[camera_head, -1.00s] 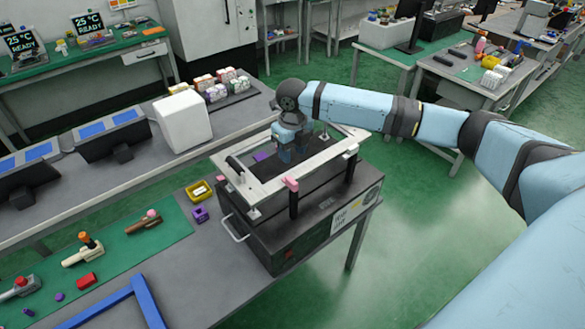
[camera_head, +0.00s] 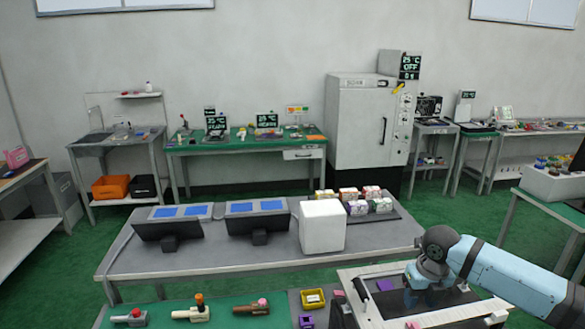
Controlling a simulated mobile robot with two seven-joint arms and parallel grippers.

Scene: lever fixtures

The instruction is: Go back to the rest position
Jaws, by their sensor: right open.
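My right arm comes in from the right, light blue with a dark wrist. My right gripper (camera_head: 416,296) points down over the framed fixture (camera_head: 368,318) at the lower right. Its fingers look open, but the fingertips are hard to make out against the dark inside of the frame. A purple block (camera_head: 385,285) lies inside the frame to the left of the gripper, apart from it. My left gripper is not in view.
A grey table with two dark monitors (camera_head: 257,221), a white box (camera_head: 322,226) and small cartons stands behind the fixture. Several lever fixtures (camera_head: 193,310) and a yellow bin (camera_head: 313,299) are at the front. A white cabinet (camera_head: 362,130) and benches line the wall.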

